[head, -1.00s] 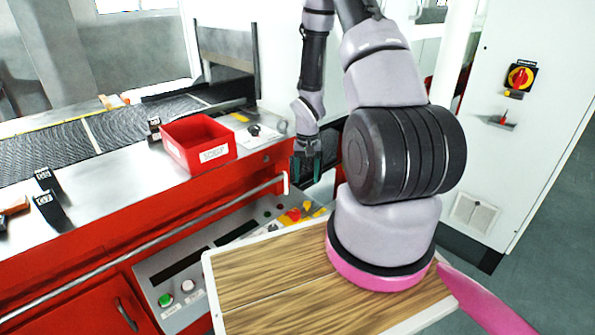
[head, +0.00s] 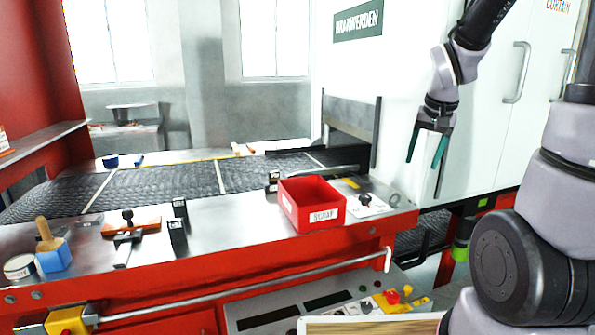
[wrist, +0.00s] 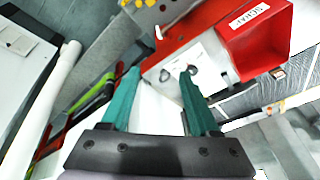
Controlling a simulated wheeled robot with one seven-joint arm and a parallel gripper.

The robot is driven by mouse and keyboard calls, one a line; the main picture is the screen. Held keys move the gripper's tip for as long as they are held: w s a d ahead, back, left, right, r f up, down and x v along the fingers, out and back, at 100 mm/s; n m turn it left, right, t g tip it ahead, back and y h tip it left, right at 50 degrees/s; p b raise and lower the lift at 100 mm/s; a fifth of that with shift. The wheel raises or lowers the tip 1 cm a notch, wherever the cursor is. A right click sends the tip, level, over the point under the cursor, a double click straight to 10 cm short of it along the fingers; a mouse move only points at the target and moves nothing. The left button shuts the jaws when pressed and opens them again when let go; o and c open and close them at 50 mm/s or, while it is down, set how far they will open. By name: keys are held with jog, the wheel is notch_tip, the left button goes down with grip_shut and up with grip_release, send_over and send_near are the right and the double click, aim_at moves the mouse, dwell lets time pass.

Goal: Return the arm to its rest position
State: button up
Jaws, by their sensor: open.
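My gripper (head: 428,147) is open and empty in the head view. It hangs in the air in front of the white machine cabinet, to the right of and above the red scrap bin. My arm bends up and out of the top of the picture. In the wrist view the two green fingers of my gripper (wrist: 157,95) are spread apart with nothing between them.
The red scrap bin (head: 312,205) stands at the right end of the metal ledge, beside the mesh belt (head: 150,185). A blue holder (head: 54,257) and an orange-handled tool (head: 132,227) lie left. A control panel (head: 330,308) sits below.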

jog(key=s+a+r+t+y, duration=0.1)
jog(key=s+a+r, duration=0.2)
jog(key=s+r, duration=0.3)
jog(key=s+a+r+t+y, duration=0.1)
jog(key=s+a+r+t, duration=0.1)
jog(key=s+r, duration=0.5)
jog(key=shift+s+a+n, duration=0.4)
jog(key=shift+s+a, duration=0.15)
jog(key=shift+s, duration=0.2)
